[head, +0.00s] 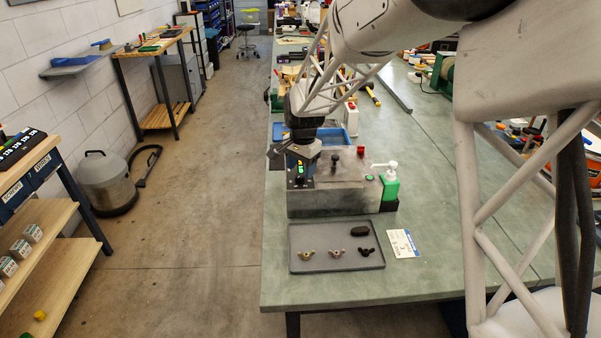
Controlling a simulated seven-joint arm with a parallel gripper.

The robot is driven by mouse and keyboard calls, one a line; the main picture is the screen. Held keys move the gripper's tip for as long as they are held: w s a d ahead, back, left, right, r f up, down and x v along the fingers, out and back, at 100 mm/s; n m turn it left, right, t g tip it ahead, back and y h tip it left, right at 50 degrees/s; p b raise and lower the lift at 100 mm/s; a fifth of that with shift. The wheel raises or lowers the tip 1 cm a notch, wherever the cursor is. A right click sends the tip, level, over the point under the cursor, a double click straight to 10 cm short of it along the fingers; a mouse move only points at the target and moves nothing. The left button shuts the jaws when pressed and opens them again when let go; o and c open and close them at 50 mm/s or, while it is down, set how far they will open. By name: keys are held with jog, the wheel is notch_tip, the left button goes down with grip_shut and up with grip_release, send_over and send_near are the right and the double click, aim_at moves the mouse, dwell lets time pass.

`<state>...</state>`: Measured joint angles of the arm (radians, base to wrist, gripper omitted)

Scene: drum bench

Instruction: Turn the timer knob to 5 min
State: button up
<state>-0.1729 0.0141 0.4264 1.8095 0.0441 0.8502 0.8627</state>
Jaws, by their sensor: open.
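A grey machine box (345,203) stands on the green bench. A dark panel with lit green and orange marks (299,170) rises at its left end, and a small dark knob (299,182) shows low on it; I cannot read any scale or tell which way the knob points. A second dark upright knob (334,162) stands on the box top. My gripper (298,150) is open, right above and behind the panel; its fingertips are partly hidden, and I cannot tell whether they touch anything.
In front lies a grey tray (315,263) with wing nuts and a dark oval piece. A white card (403,243) lies beside it. A blue bin (334,138) is behind. The front right bench is clear.

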aim_at(303, 177)
jog(key=shift+d+r, duration=0.1)
jog(key=shift+r, duration=2.4)
jog(key=shift+s, duration=0.15)
jog(key=shift+s+d+r, duration=0.15)
jog(key=shift+r, duration=0.05)
jog(key=s+d+r+n+t, duration=0.15)
jog(key=s+d+r, duration=0.25)
jog(key=s, duration=0.6)
jog(key=s+d+r+n, duration=0.3)
jog(key=s+d+r, duration=0.15)
jog(key=s, duration=0.55)
jog(key=s+d+n, duration=0.1)
jog(key=s+d, duration=0.1)
jog(key=s, duration=0.8)
jog(key=s+d+f+n, duration=0.1)
jog(key=s+d+n, duration=0.1)
jog(key=s, duration=0.8)
jog(key=shift+s+d+f+t+h, duration=0.15)
jog(key=shift+s+f+t+h, duration=0.05)
jog(key=shift+f+t+h, duration=0.15)
